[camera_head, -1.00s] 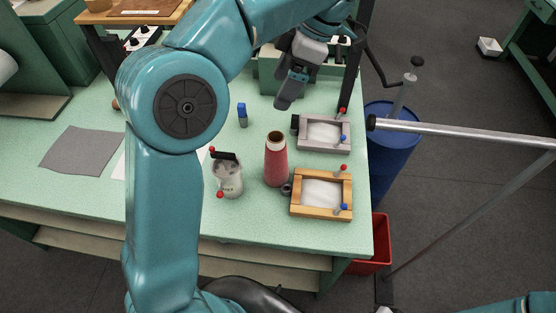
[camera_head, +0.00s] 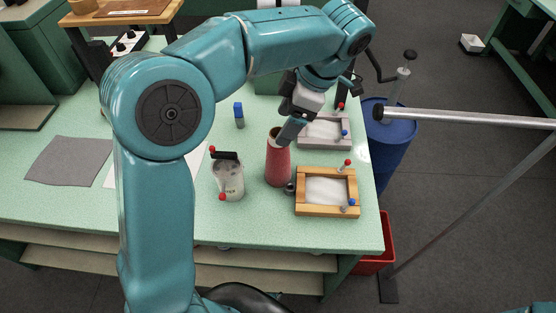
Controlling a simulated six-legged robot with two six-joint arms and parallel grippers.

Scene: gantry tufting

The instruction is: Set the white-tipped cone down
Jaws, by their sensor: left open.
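A red cone (camera_head: 278,168) stands upright on the green table (camera_head: 255,230), between a glass jar and a wooden frame. Its narrow top is partly hidden by my left gripper; in the earlier view a pale rim with a dark opening shows there. My left gripper (camera_head: 287,136) is open, its dark fingers pointing down and left at the cone's top. I cannot tell whether they touch the cone. My right gripper is out of view.
The glass jar (camera_head: 228,180) stands left of the cone. The wooden frame (camera_head: 327,212) and a grey frame (camera_head: 325,147) lie to the right. A blue-topped block (camera_head: 239,115) stands behind. A grey cloth (camera_head: 68,160) lies at the left. A metal bar (camera_head: 460,118) juts in from the right.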

